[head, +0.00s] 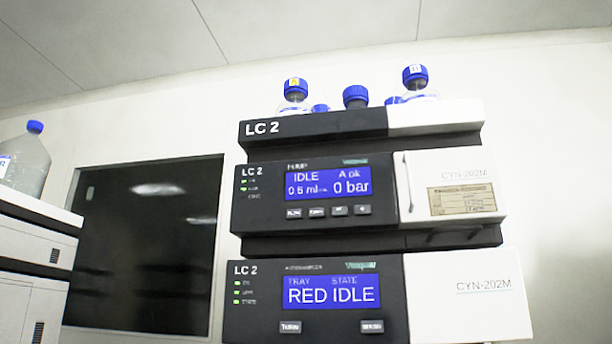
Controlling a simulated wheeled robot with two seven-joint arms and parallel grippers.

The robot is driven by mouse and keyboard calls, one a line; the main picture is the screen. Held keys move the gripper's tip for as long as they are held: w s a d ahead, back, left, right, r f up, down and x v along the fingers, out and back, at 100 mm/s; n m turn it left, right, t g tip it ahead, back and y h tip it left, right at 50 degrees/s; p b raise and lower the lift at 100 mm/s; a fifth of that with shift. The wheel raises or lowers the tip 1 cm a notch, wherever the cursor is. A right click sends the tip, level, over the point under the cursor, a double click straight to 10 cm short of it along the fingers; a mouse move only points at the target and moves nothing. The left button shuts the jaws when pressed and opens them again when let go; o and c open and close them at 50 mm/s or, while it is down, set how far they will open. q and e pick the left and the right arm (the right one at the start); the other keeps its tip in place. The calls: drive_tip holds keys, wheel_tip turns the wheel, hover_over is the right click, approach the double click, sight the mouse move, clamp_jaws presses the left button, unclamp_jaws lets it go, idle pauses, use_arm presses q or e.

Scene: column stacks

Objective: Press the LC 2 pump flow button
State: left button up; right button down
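The LC 2 stack stands in the middle of the head view. Its pump module (270,212) has a dark front and a lit blue display (325,186) reading "IDLE", "A ok", "0 bar" and a flow value that looks like 0.5 or 0.6 ml. Below the display is a row of small grey buttons; the leftmost one (294,213) has a label too small to read surely, possibly FLOW. Neither of my grippers is in view.
Below the pump, another LC 2 module (255,318) shows "RED IDLE" with two buttons. Blue-capped bottles (415,83) stand on top of the stack. Another white stack (32,245) with a bottle (27,160) is at the left. A dark window (145,245) is behind.

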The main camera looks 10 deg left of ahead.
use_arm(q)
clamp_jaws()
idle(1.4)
